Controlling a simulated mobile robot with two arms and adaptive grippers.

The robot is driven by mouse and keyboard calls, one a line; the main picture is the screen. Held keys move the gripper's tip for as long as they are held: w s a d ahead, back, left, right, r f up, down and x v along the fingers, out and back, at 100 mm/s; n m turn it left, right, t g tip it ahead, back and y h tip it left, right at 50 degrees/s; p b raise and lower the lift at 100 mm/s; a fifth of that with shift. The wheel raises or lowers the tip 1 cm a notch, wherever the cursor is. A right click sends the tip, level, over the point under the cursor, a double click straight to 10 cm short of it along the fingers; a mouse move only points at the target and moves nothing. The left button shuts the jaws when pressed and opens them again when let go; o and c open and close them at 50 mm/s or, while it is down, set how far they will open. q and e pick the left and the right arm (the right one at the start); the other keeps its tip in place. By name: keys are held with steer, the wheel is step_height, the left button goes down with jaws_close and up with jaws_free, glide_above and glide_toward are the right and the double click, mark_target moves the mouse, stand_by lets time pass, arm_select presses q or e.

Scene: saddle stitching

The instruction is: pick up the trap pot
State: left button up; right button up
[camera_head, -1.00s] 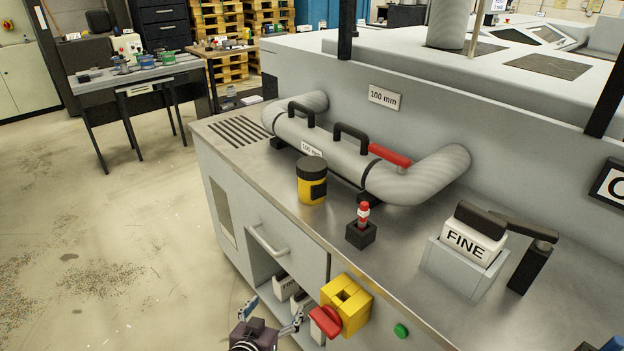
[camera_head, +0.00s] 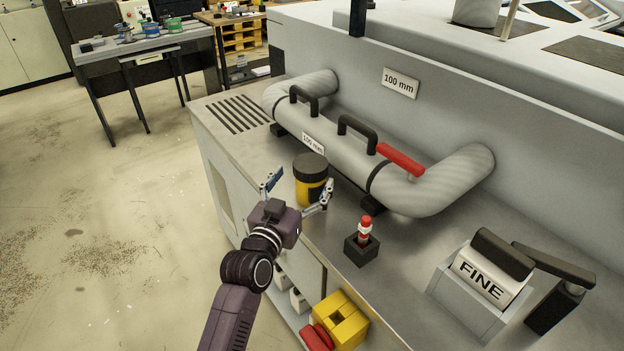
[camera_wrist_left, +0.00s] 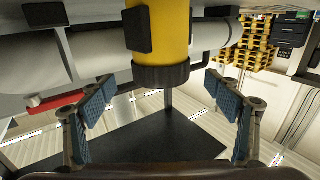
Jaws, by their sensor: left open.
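The trap pot (camera_head: 311,188) is a yellow jar with a black lid and a black patch on its side. It stands upright on the steel worktop, in front of the grey pipe. In the left wrist view the pot (camera_wrist_left: 160,32) appears upside down, its black lid toward the bottom and centred between the fingers. My left gripper (camera_head: 298,187) is open, with one finger to each side of the pot's near side. In the wrist view its blue-padded fingers (camera_wrist_left: 158,105) show a gap on both sides of the lid. My right gripper is not in view.
The grey pipe (camera_head: 340,158) with black handles and a red lever (camera_head: 400,160) runs close behind the pot. A red-and-white marker in a black block (camera_head: 361,251) stands to the right. The FINE box (camera_head: 466,300) is farther right.

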mark_target(311, 163)
arm_select(q)
steer(key=shift+w+d, duration=0.1)
steer(key=shift+w, duration=0.15)
steer(key=shift+p+x, duration=0.35)
steer(key=shift+x, duration=0.75)
steer(key=x, duration=0.3)
steer(key=shift+f, duration=0.1)
steer(key=shift+c, duration=0.5)
steer(key=c, duration=1.7)
steer(key=shift+c, duration=1.1)
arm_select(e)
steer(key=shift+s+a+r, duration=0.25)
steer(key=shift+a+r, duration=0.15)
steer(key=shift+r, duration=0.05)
